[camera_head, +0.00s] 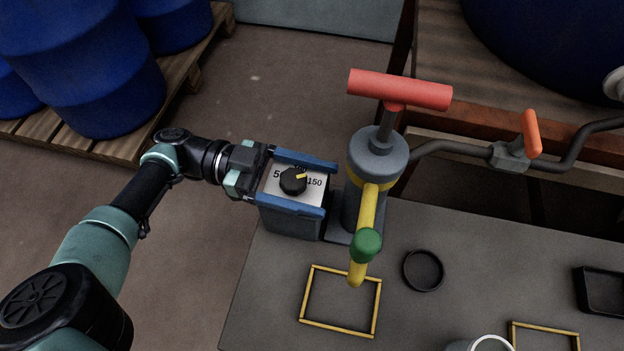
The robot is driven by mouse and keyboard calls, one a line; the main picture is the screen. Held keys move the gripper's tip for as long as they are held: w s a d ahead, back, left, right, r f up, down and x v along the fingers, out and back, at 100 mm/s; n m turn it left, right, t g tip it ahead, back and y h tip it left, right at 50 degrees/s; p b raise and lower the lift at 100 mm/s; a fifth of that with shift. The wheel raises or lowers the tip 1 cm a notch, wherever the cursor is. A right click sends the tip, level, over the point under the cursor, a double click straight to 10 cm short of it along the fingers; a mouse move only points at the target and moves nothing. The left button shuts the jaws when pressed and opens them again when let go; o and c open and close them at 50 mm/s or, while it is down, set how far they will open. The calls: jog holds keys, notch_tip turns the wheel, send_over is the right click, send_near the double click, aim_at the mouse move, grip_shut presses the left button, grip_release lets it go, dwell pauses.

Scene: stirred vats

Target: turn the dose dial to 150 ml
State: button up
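The dose dial (292,183) is a black knob with a yellow pointer on a white plate. The plate sits on a blue-grey box at the pump's left side. The pointer aims right and slightly up, toward the side of the 150 mark (315,182) but a little above it. A partly covered 5… mark shows at the left, and another label is mostly hidden behind the pointer. My gripper (262,172) reaches in from the left at the box's left edge. Blue bars run along both sides of the plate.
The pump (379,160) has a red T-handle (400,89) and a yellow spout with a green knob. A black round dish (423,270), yellow frames (341,328) and a black tray (602,291) lie on the grey table. Blue drums (90,70) stand behind my arm.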

notch_tip(320, 180, up, 10)
jog(key=p, duration=0.6)
jog(key=shift+p, duration=0.4)
